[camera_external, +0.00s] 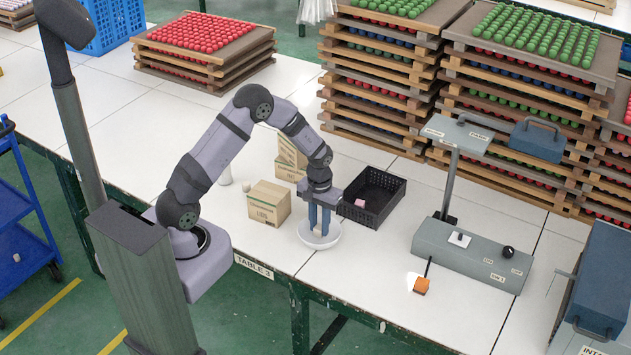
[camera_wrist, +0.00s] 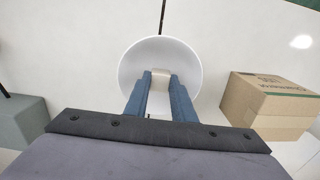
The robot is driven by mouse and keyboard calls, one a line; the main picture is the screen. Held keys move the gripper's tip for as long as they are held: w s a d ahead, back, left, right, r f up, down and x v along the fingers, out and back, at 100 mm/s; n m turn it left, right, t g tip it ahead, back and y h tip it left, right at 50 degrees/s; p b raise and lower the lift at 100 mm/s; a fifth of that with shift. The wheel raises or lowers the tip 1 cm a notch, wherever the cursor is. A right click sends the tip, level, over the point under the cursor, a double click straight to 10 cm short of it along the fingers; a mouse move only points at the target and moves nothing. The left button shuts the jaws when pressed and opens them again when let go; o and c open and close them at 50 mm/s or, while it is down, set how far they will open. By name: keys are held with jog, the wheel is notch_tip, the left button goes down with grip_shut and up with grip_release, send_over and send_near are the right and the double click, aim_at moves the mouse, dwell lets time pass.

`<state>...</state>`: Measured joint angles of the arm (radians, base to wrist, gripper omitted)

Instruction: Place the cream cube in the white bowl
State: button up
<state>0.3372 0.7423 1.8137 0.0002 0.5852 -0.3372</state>
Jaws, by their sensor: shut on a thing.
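The white bowl (camera_external: 304,236) stands on the white table in front of the black crate, and it fills the middle of the wrist view (camera_wrist: 133,68). My gripper (camera_external: 322,229) points straight down over the bowl, with its blue fingertips at or inside the rim. In the wrist view my gripper (camera_wrist: 160,78) is shut on the cream cube (camera_wrist: 160,80), which shows between the fingertips against the bowl's inside. Whether the cube touches the bowl's bottom I cannot tell. In the external view the fingers mostly hide the cube.
A cardboard box (camera_external: 269,203) stands close to the left of the bowl, with more boxes (camera_external: 291,158) behind. A black crate (camera_external: 386,196) with a pink cube (camera_external: 360,203) inside is behind right.

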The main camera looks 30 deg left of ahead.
aim_at(319, 227)
jog(key=o, duration=1.1)
jog(key=shift+r, duration=0.15)
notch_tip(319, 227, up, 7)
jog(key=p, duration=0.5)
jog(key=shift+p, duration=0.4)
